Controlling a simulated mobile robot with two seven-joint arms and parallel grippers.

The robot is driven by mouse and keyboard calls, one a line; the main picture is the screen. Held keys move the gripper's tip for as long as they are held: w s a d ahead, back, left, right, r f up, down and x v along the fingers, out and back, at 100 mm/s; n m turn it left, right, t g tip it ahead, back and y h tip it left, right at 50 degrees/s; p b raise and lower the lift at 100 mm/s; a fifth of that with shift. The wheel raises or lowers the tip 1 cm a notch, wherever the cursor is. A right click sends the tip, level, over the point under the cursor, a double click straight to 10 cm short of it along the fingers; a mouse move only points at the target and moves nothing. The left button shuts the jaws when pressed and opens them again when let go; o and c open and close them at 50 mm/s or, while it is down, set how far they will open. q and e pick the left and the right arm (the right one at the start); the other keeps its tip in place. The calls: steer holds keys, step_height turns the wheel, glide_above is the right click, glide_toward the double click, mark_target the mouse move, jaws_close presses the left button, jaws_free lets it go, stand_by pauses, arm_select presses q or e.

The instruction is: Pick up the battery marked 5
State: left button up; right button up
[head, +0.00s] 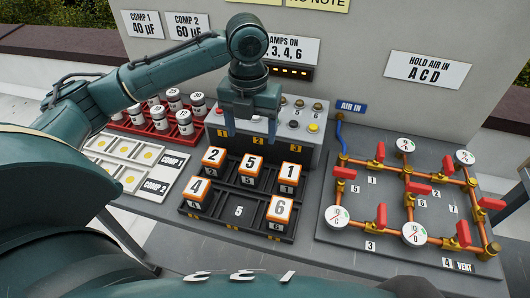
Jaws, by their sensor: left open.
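The battery marked 5 (251,164), an orange-edged block with a white top, sits in the back middle slot of a black tray (238,226). Batteries marked 2 (214,157) and 1 (289,173) stand on either side of it. Batteries marked 4 (199,190) and 6 (280,210) stand in the front row. Between them is an empty slot labelled 5 (238,211). My left gripper (245,134) is open and points down above and behind the battery marked 5, apart from it. My right gripper is not in view.
A grey control box (305,136) with numbered yellow labels and buttons stands directly behind the tray. Red racks of white canisters (185,129) are at the left. A panel of brass pipes with red valves and gauges (412,234) is at the right.

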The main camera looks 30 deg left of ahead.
mark_target(251, 163)
arm_select(q)
step_height(251, 163, down, 7)
steer(key=shift+r, duration=0.1)
steer(key=f, duration=0.5)
steer(key=shift+a+f, duration=0.25)
steer(key=shift+a, duration=0.05)
steer(key=shift+f, duration=0.25)
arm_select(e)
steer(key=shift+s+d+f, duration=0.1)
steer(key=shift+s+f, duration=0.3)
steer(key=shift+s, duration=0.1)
arm_select(q)
steer(key=shift+c, duration=0.2)
steer(key=c, duration=1.2)
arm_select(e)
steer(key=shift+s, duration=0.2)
